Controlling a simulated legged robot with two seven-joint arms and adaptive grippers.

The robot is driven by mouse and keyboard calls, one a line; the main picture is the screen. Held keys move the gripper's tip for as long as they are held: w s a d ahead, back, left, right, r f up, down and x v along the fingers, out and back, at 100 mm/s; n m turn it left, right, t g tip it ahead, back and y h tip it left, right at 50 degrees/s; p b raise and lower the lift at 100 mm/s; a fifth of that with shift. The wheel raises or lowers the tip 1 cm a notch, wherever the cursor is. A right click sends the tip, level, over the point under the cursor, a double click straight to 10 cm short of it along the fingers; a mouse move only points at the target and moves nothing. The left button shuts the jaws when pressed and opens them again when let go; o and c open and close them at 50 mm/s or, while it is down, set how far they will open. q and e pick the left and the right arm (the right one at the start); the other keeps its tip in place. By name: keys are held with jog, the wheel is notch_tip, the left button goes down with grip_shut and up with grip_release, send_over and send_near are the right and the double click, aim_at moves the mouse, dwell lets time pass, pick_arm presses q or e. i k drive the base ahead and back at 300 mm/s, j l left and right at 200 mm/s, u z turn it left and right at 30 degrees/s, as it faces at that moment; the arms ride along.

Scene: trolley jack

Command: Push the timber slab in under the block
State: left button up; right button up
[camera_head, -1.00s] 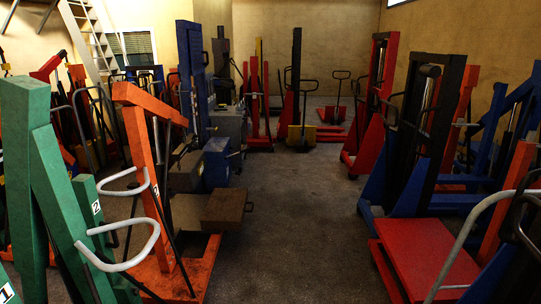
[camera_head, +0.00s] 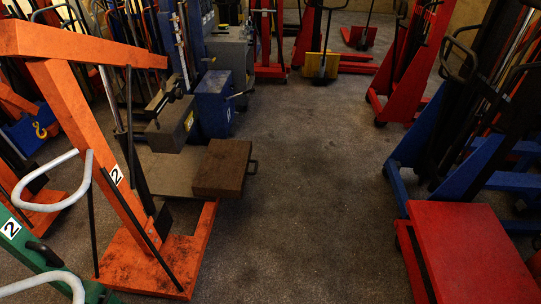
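A brown, wood-like slab (camera_head: 223,166) with a small dark handle on its right side lies low at centre left, in the head view. I take it to be the timber slab. Its left side adjoins a flat grey-brown piece (camera_head: 168,172). A grey block (camera_head: 172,124) shows above and behind that piece, to the left of the slab; I cannot tell whether there is a gap under it. Neither of my grippers is in view.
An orange crane (camera_head: 105,150) stands at left, its orange base (camera_head: 160,262) in front of the slab. A blue box (camera_head: 214,103) stands behind. A red platform (camera_head: 470,250) is at right. The dark floor (camera_head: 310,210) between is clear.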

aim_at(222, 172)
jog(key=i+l+u, duration=0.2)
jog(key=i, duration=0.2)
jog(key=i+l+u, duration=0.15)
jog(key=i, duration=0.25)
jog(key=i+u, duration=0.2)
jog(key=u, duration=0.2)
jog(key=i+l+u, duration=0.15)
jog(key=u, duration=0.2)
jog(key=i, duration=0.1)
